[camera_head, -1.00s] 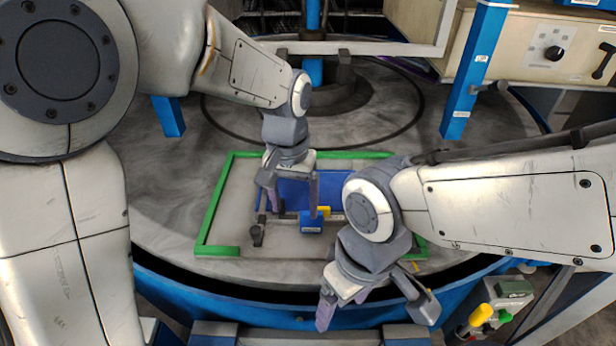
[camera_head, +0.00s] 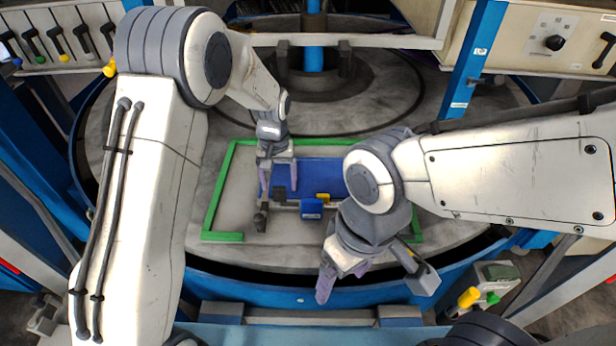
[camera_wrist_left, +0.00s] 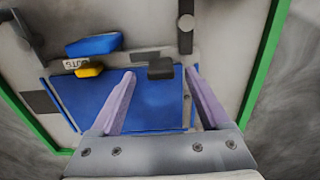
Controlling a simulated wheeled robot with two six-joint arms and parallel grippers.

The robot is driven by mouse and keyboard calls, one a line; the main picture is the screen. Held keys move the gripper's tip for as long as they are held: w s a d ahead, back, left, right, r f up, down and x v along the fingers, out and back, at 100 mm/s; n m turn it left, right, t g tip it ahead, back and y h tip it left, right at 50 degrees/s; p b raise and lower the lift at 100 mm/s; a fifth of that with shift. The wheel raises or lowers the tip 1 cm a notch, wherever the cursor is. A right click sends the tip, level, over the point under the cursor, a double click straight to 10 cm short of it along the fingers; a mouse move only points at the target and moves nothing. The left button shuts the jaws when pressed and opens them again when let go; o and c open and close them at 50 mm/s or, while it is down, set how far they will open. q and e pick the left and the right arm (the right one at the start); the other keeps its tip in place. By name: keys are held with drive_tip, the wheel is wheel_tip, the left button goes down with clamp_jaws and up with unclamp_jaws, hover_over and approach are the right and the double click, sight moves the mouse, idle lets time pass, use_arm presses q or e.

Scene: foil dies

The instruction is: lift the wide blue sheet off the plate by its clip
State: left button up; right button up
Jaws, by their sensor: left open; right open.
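A wide blue sheet (camera_head: 325,172) lies on the grey plate (camera_head: 232,200) inside a green frame; the sheet also shows in the left wrist view (camera_wrist_left: 160,108). A dark grey block (camera_head: 279,194), seemingly the clip, sits at the sheet's near edge. My left gripper (camera_head: 278,192) is open above this edge. In the left wrist view the dark block (camera_wrist_left: 160,68) appears between its fingertips, with no visible contact. A blue block (camera_head: 312,208) with a yellow piece (camera_head: 323,197) lies right of the gripper. My right gripper (camera_head: 372,280) is open and empty near the table's front edge.
The green frame (camera_head: 222,237) borders the plate, with an opening along its near side. A dark knob-like part (camera_head: 261,220) stands near the left finger. My right arm covers the frame's right part. The round table is clear left of the frame.

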sight(279, 188)
use_arm(q)
drive_tip(key=shift+f+p, duration=0.3)
drive_tip(key=shift+f, duration=1.2)
clamp_jaws()
use_arm(e)
drive_tip(key=shift+r, duration=0.7)
use_arm(q)
drive_tip(key=shift+r, duration=0.1)
